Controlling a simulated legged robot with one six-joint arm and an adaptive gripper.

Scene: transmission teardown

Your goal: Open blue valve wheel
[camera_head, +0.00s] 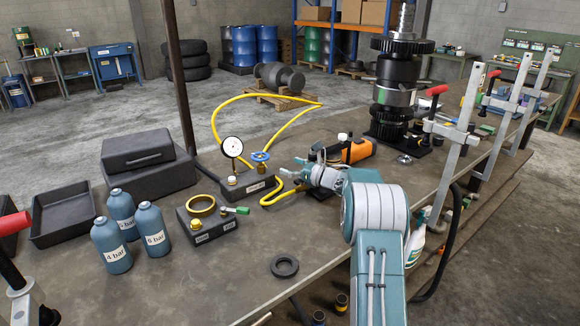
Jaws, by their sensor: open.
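The blue valve wheel (260,156) sits on top of a small brass valve on a dark block (250,189) on the bench. A round white pressure gauge (232,147) stands on the same block, left of the wheel. A yellow hose runs from this block. My gripper (291,167) is at the end of my teal and white arm, just right of the wheel and slightly lower in the picture. Its fingers are open, point left towards the valve, and look empty. I cannot tell the exact gap between fingers and wheel.
An orange tool (350,151) and the gear stack (397,90) stand behind. Clamps line the right edge.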

